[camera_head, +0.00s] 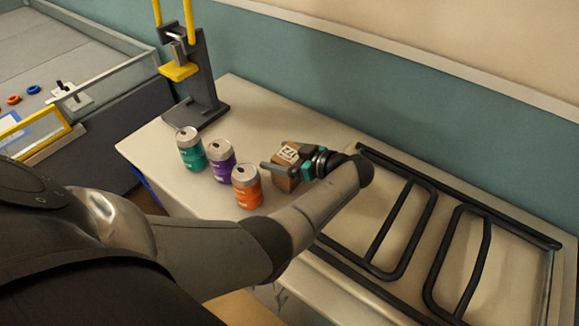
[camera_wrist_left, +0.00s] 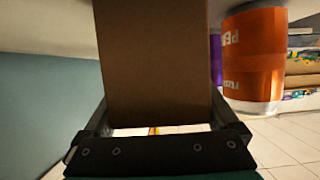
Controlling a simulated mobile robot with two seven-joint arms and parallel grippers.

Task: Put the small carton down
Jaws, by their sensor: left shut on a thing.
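The small carton (camera_head: 287,178) is a brown box with a white label on top. It is at the middle of the pale table (camera_head: 262,112), to the right of the cans. My left gripper (camera_head: 284,166) is shut on the carton from the right. In the left wrist view the carton (camera_wrist_left: 153,62) fills the space between the two fingers (camera_wrist_left: 155,115). I cannot tell whether its underside touches the table. My right gripper is in neither view.
Three cans stand left of the carton: teal (camera_head: 191,150), purple (camera_head: 221,161) and orange (camera_head: 247,187). The orange one also shows in the left wrist view (camera_wrist_left: 254,55). A dark stand (camera_head: 204,85) is behind them. A black bar frame (camera_head: 405,225) lies on the right.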

